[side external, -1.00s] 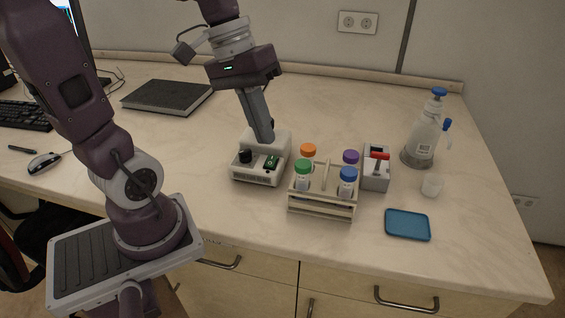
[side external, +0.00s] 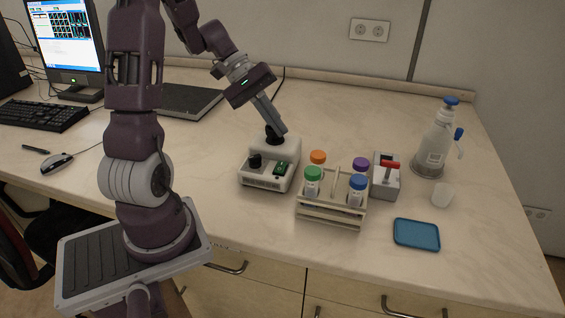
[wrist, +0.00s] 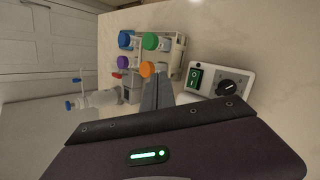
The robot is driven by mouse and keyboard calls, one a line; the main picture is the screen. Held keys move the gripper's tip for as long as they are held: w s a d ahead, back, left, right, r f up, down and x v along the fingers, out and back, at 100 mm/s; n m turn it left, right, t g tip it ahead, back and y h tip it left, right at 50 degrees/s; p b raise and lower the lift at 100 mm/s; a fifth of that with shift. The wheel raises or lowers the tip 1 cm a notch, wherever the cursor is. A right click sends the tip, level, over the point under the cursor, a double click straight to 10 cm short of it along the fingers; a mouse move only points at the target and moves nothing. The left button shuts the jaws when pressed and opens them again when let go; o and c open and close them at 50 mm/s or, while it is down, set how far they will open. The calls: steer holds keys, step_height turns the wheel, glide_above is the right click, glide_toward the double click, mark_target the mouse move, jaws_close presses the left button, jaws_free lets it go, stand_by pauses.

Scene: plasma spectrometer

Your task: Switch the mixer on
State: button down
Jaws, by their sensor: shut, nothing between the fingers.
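The mixer (side external: 262,178) is a white box with a black knob (side external: 255,161), a green rocker switch (side external: 281,169) and a black cup (side external: 273,136) on top. It stands upright on the bench. The wrist view shows its front panel (wrist: 213,68), with the green switch (wrist: 196,77) beside the knob (wrist: 231,88). My gripper (side external: 284,133) is shut and empty, its fingertips by the cup, above and behind the switch; contact cannot be told. In the wrist view my fingers (wrist: 157,82) point between mixer and rack. Which way the rocker is tipped is unclear.
A rack (side external: 330,217) with several capped tubes stands close right of the mixer. Beyond it are a grey device with a red handle (side external: 386,180), a wash bottle (side external: 434,145), a small cup (side external: 443,194) and a blue tray (side external: 416,234). Bench behind the mixer is clear.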

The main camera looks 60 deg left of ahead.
mark_target(279, 162)
steer(key=f, duration=0.7)
steer(key=shift+w+a+f, duration=0.3)
steer(key=shift+w+a, duration=0.1)
stand_by(1.6)
steer(key=shift+f, duration=0.4)
steer(key=shift+a+f, duration=0.1)
steer(key=shift+f, duration=0.25)
steer(key=shift+r, duration=0.1)
stand_by(0.5)
steer(key=shift+r, duration=0.7)
steer(key=shift+s+d+r, duration=0.15)
steer(key=shift+d+r, duration=0.05)
steer(key=shift+r, duration=1.05)
steer(key=shift+s+d+r, duration=0.15)
steer(key=shift+r, duration=1.05)
